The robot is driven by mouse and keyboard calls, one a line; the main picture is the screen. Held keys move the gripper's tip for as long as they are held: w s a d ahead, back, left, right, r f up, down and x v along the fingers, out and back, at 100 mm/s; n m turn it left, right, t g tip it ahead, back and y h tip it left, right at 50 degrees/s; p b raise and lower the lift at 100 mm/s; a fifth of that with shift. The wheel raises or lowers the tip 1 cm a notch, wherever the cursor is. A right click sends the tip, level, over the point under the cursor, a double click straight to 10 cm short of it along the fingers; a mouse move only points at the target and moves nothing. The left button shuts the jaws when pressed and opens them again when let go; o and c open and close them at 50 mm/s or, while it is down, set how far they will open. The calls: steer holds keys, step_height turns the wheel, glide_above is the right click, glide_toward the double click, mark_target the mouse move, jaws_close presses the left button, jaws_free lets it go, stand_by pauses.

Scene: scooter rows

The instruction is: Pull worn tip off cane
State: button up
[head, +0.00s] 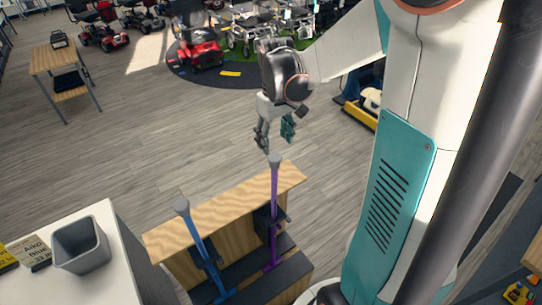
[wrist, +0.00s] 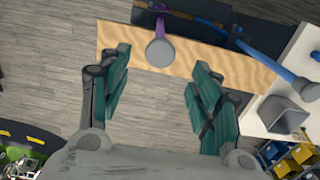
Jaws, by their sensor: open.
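Two canes stand tip-up in a wooden rack (head: 210,222), a purple cane (head: 274,205) and a blue cane (head: 196,240). The purple cane has a grey tip (head: 274,159), which also shows in the wrist view (wrist: 160,53). The blue cane has a grey tip (head: 182,204), seen at the right edge in the wrist view. My gripper (head: 275,142) is open and empty, just above the purple cane's tip in the head view. In the wrist view its teal fingers (wrist: 158,95) are spread, with the purple cane's tip between and beyond them. I see no contact.
A white counter (head: 125,265) at the left holds a grey bin (head: 80,244) and name cards (head: 30,252). Scooters (head: 196,45) and walkers stand at the back. A small wooden table (head: 56,62) is at the far left. The floor behind the rack is clear.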

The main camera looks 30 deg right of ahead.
mark_target(274, 157)
step_height(274, 157, down, 9)
steer(key=b, duration=0.6)
steer(key=shift+b, duration=0.4)
stand_by(1.3)
jaws_close()
steer(key=shift+r, duration=0.1)
steer(key=shift+r+p, duration=1.75)
steer(key=shift+r, duration=1.2)
